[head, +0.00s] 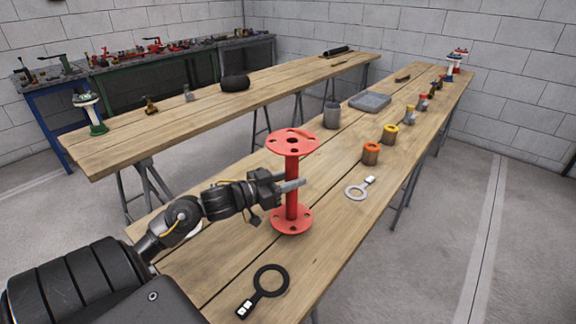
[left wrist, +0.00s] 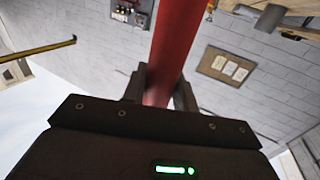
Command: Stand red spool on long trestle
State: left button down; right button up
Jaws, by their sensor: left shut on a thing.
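The red spool (head: 291,195) has a round flange with holes at each end of a narrow post. It is upright over the near wooden trestle table (head: 225,262). Its lower flange is at or just above the boards; I cannot tell whether it touches. My left gripper (head: 292,186) comes in from the left and is shut on the post between the flanges. In the left wrist view the red post (left wrist: 180,50) rises between the two fingers. A second wooden trestle table (head: 190,120) stands behind. My right gripper is not in view.
A black ring tool (head: 270,281) lies in front of the spool and a grey ring tool (head: 356,192) to its right. An orange-topped pot (head: 371,153), a yellow-topped pot (head: 389,134), a grey cup (head: 332,116) and a grey tray (head: 370,102) stand farther back.

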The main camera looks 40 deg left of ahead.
aim_at(290, 194)
pick_arm(q)
jog(key=f, duration=0.3)
jog(key=shift+s+d+f, duration=0.2)
jog(key=shift+d+f, duration=0.15)
jog(key=c, duration=1.5)
grip_release()
jog(key=shift+d+f, duration=0.1)
jog(key=shift+f, duration=0.2)
jog(key=o, duration=0.4)
jog(key=shift+r, duration=0.1)
jog(key=b+v, duration=0.1)
jog(key=v, duration=1.1)
